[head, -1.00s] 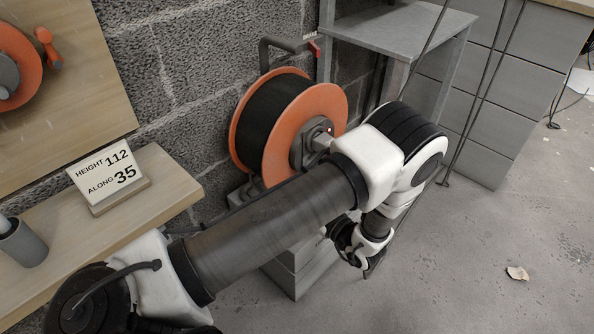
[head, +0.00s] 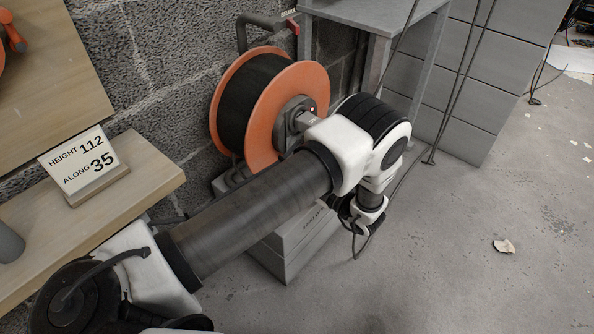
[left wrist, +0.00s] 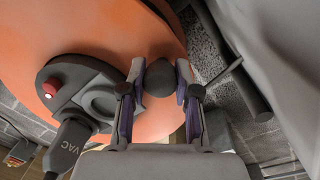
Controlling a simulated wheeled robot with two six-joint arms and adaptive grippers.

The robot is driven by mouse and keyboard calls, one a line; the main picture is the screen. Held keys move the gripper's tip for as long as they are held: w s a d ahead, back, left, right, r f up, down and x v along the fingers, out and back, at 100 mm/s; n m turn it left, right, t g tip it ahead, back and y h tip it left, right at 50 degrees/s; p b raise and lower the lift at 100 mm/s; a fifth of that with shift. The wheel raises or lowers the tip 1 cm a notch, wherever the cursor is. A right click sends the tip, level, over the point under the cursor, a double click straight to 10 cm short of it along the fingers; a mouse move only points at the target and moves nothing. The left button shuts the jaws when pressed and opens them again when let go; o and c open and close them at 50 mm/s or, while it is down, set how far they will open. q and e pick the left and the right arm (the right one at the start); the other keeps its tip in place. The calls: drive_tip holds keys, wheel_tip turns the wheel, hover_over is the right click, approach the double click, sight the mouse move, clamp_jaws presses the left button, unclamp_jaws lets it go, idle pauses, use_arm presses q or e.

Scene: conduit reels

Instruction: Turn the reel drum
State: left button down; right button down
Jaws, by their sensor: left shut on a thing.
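The reel drum is an orange-flanged reel (head: 290,87) wound with black conduit (head: 247,100), standing upright against the block wall in the head view. Its orange face (left wrist: 85,28) fills the upper left of the left wrist view. A dark round knob (left wrist: 160,80) sits at this face between the two fingers of my left gripper (left wrist: 161,70), which is shut on it. In the head view my left arm crosses in front of the reel's lower side, and the fingers and knob are hidden there. My right gripper is not in view.
A grey hub (head: 293,122) with a red light and a plug (left wrist: 68,145) sits beside the knob. A grey shelf stand (head: 378,18) is right of the reel. A wooden ledge (head: 150,165) with a sign (head: 83,162) is at left. Hanging cables cross the right; open floor lies there.

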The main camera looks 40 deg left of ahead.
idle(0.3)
use_arm(q)
drive_tip(key=c, duration=0.8)
unclamp_jaws()
